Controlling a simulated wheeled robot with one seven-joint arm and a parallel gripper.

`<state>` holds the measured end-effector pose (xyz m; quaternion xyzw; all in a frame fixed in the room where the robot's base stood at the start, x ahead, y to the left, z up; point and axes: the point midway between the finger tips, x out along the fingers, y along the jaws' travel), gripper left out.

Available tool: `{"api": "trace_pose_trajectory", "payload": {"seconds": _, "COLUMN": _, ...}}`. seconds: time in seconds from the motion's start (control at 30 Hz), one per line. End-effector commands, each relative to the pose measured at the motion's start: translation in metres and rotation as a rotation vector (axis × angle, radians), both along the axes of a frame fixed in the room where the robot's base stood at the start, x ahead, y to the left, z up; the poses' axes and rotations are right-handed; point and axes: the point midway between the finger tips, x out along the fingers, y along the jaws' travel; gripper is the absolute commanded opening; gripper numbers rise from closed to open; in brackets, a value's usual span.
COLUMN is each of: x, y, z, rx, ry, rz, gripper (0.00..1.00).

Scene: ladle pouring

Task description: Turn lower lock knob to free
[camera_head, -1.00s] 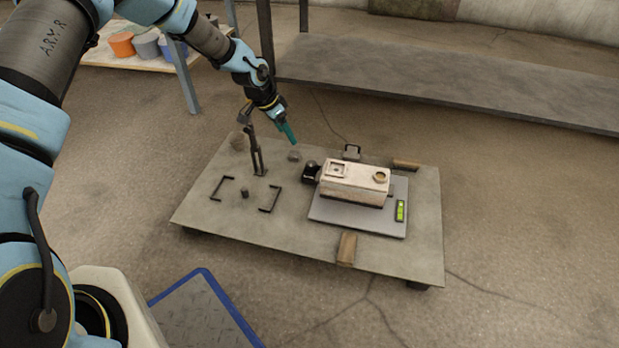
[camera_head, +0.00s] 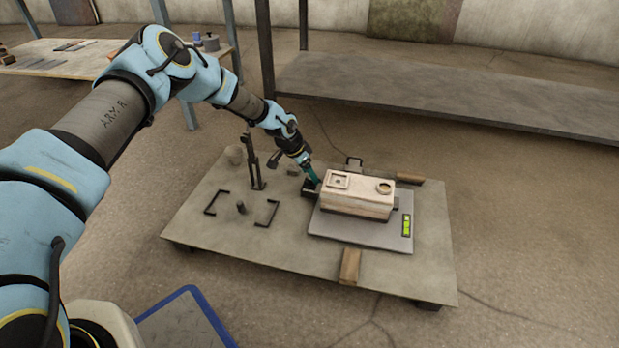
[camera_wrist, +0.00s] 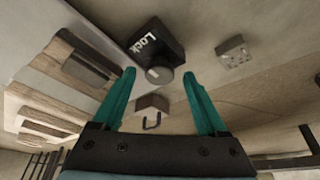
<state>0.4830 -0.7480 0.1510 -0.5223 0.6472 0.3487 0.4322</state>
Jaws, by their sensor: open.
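A black block (camera_wrist: 157,42) lettered "Lock" shows in the wrist view, with a round grey knob (camera_wrist: 159,75) on its near face. In the head view the black block (camera_head: 309,188) sits at the left end of the pale box-shaped mould (camera_head: 357,195). My gripper (camera_wrist: 159,78) has two teal fingers, spread apart and empty. The knob appears in the gap between the fingertips; whether either finger touches it cannot be told. In the head view my gripper (camera_head: 312,179) is right above the black block and partly hides it. The knob is not distinguishable there.
The mould stands on a grey plate (camera_head: 335,231) with a green level (camera_head: 406,225). Wooden blocks lie at the front (camera_head: 349,266) and back (camera_head: 409,179). A dark upright stand (camera_head: 253,160) and black brackets (camera_head: 266,213) occupy the left of the low platform (camera_head: 250,245).

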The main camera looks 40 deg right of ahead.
Motion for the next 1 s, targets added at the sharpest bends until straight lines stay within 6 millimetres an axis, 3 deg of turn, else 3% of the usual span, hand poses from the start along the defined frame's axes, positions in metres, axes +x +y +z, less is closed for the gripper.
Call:
{"api": "trace_pose_trajectory", "payload": {"seconds": 0.33, "x": -0.0005, "y": -0.0017, "z": -0.0035, "rx": 0.0, "ry": 0.0, "rz": -0.001, "gripper": 0.76}}
{"api": "trace_pose_trajectory", "payload": {"seconds": 1.0, "x": -0.0001, "y": -0.0016, "z": -0.0033, "rx": 0.0, "ry": 0.0, "rz": 0.0, "gripper": 0.0}}
